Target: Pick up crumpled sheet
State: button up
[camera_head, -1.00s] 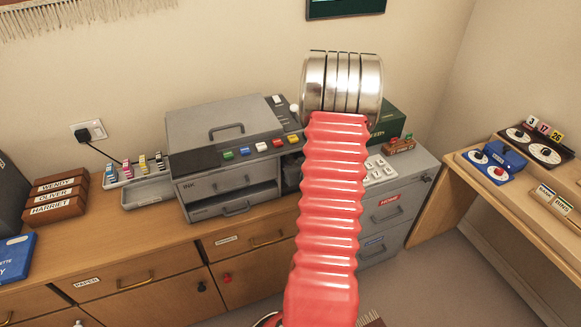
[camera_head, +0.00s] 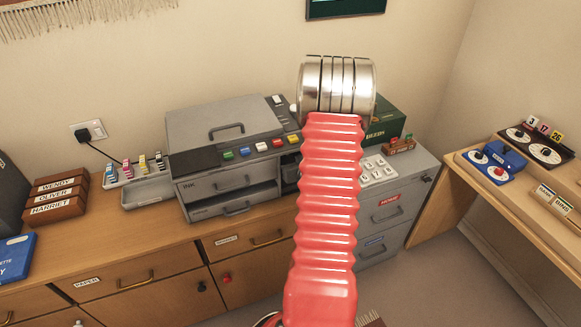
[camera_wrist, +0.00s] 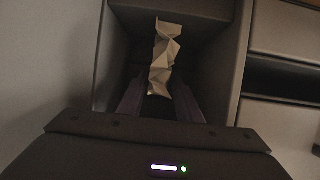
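The crumpled sheet (camera_wrist: 164,58) is a tan, creased strip of paper. In the wrist view it stands in a dark grey recess (camera_wrist: 207,62), with its lower end between the fingers of my gripper (camera_wrist: 158,102). The two dark fingers are spread apart, with a gap visible on each side of the paper, so my gripper looks open. The view is dim, and whether a finger touches the paper is unclear. In the head view my own arm hides the gripper and the sheet.
A grey printer (camera_head: 225,130) with coloured buttons and drawers stands on the wooden cabinet (camera_head: 130,255). To its right are a grey filing cabinet (camera_head: 395,210) with a white keypad (camera_head: 378,172) and a green box (camera_head: 386,122). A wooden desk (camera_head: 500,190) stands at the right.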

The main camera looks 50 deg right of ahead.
jog(key=c, duration=0.7)
jog(key=shift+o, duration=0.2)
